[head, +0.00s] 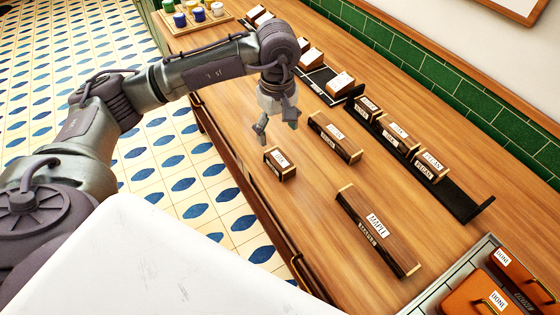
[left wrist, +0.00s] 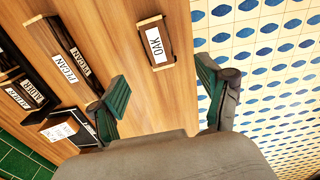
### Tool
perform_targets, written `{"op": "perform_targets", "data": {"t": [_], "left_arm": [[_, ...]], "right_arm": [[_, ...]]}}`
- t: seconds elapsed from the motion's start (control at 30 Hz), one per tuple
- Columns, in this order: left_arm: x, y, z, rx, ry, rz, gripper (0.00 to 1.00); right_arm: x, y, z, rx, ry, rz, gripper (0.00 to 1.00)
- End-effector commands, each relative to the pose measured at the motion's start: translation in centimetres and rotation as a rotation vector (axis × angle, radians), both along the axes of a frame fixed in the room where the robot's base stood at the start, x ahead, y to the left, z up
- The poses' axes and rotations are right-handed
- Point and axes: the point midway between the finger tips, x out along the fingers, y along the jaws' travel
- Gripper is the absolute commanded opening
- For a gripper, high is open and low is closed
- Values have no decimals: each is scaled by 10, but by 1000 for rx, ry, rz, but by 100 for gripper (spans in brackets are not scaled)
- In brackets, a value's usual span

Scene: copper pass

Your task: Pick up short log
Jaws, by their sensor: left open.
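The short log (head: 280,163) is a small dark block with pale ends and a white label on the wooden counter, near its front edge. In the left wrist view the short log (left wrist: 165,42) lies ahead of the fingers, and its label reads OAK. My left gripper (head: 277,128) is open and empty above the counter, a little behind and above the short log. In the left wrist view the left gripper's green-padded fingers (left wrist: 165,100) are spread wide, with the log beyond the gap and apart from them. My right gripper is not in view.
A medium log labelled PECAN (head: 335,138) and a long one labelled MAPLE (head: 377,232) lie nearby. A black rack (head: 468,207) with labelled logs stands behind. An orange-lidded box area (head: 480,291) is at the lower right. Jars on a tray (head: 182,26) stand far left.

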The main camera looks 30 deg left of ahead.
Motion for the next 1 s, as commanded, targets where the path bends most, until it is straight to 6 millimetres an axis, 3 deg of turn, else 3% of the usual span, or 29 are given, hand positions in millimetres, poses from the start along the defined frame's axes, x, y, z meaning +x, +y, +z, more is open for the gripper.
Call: {"op": "perform_targets", "data": {"t": [0.3,0.57,0.8,1.0], "left_arm": [[-1,-1,-56,-4,3,0,77],[0,-2,-75,-5,5,1,77],[3,-3,-110,-6,3,0,77],[3,-2,-117,-6,0,0,77]], "right_arm": [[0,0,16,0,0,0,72],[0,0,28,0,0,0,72],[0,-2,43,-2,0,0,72],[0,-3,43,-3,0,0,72]]}}
